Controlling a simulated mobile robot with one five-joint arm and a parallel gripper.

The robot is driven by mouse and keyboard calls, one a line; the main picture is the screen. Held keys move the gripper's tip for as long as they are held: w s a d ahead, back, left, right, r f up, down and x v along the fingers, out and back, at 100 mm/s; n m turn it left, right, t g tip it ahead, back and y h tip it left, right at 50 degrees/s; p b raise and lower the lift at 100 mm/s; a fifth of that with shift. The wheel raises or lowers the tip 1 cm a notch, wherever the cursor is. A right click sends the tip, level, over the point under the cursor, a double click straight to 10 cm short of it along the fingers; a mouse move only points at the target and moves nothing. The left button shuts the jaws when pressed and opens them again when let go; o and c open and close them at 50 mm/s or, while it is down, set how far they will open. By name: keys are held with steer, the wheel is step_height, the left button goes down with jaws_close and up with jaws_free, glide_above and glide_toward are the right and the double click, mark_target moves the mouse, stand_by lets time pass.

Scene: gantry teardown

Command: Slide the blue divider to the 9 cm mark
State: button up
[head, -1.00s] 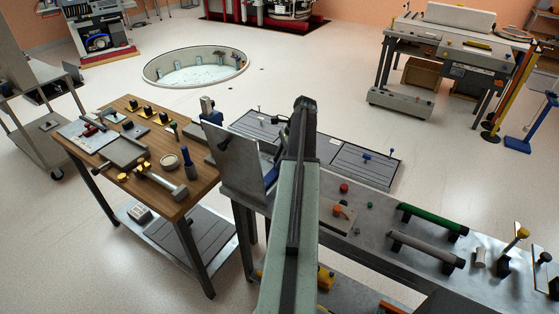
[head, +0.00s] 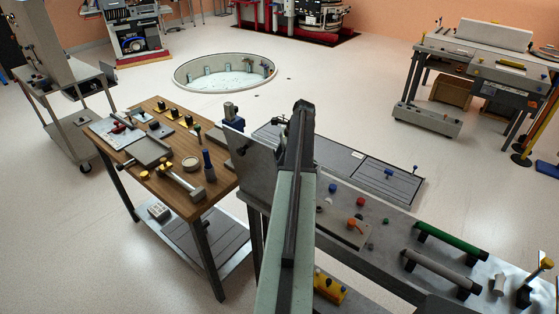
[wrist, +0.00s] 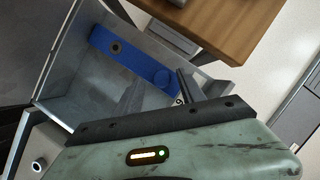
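The blue divider (wrist: 138,64) shows in the wrist view as a flat blue bar with a dark round fitting and a blue round knob. It sits in a grey metal trough (wrist: 72,62). I cannot tell whether a finger touches the divider. In the head view my arm hides the gripper and the divider.
A wooden-topped table (head: 160,190) with tools stands left of the metal bench (head: 345,258). An upright grey plate (head: 252,162) rises at the bench's left end. Green (head: 450,242) and grey (head: 440,270) handles are on the right. Open floor lies beyond.

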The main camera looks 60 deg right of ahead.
steer(key=p+v, duration=0.7)
steer(key=shift+r, duration=0.4)
steer(key=shift+s, duration=0.1)
